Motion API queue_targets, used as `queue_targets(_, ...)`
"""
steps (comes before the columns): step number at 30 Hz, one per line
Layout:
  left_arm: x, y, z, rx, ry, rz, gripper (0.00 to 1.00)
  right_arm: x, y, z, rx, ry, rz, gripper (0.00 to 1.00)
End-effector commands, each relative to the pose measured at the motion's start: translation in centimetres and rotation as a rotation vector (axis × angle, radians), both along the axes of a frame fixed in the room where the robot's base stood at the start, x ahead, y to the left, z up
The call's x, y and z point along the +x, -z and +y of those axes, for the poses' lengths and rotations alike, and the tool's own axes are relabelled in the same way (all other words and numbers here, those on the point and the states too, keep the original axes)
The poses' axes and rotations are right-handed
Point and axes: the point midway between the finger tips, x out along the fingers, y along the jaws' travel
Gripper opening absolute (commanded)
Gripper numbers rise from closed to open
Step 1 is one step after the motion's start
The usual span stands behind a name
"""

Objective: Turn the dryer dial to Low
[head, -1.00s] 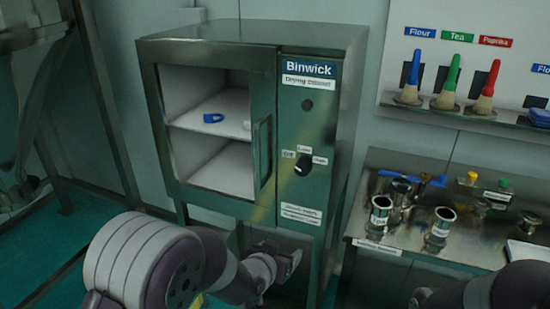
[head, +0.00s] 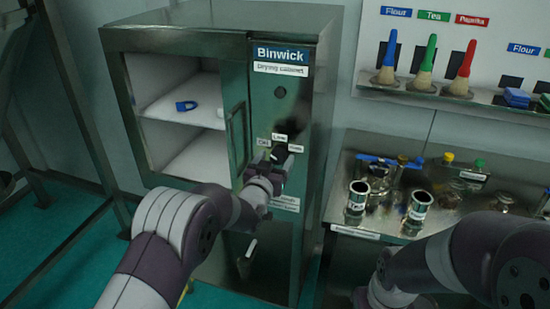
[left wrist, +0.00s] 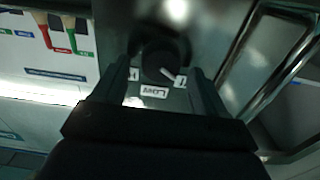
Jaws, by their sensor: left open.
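The black round dryer dial (left wrist: 160,58) is on the front panel of the Binwick drying cabinet (head: 318,120). In the left wrist view its white pointer slants towards the Off label (left wrist: 181,82). The upside-down Low label (left wrist: 153,92) is below the dial, and the High label (left wrist: 133,74) is at its left. My left gripper (head: 279,158) is open in front of the dial. In the left wrist view its fingers (left wrist: 160,72) are on either side of the dial; contact cannot be told. In the head view the gripper mostly hides the dial. My right gripper is out of view.
The cabinet's left compartment is open, with a blue ring-like item (head: 186,106) on its shelf (head: 200,115). A steel side table (head: 345,185) with metal cups and jars stands at the right. Above it a rack (head: 425,95) holds coloured-handled brushes. My right arm crosses the lower right.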

Motion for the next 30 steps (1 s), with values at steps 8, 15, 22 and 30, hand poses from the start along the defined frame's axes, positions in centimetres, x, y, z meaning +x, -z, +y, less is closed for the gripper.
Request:
queue_targets(8, 0.4, 0.0, -0.1, 0.000, 0.000, 0.000, 0.72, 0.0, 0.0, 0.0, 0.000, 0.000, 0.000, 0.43)
queue_targets(15, 0.4, 0.0, -0.1, 0.000, 0.000, 0.000, 0.17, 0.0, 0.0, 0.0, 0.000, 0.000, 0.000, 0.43)
queue_targets(22, 0.4, 0.1, -0.1, 0.011, 0.000, -0.004, 0.18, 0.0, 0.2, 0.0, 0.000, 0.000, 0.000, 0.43)
queue_targets(30, 0.3, 0.5, -0.2, 0.124, 0.000, -0.040, 0.18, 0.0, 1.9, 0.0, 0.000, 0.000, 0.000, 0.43)
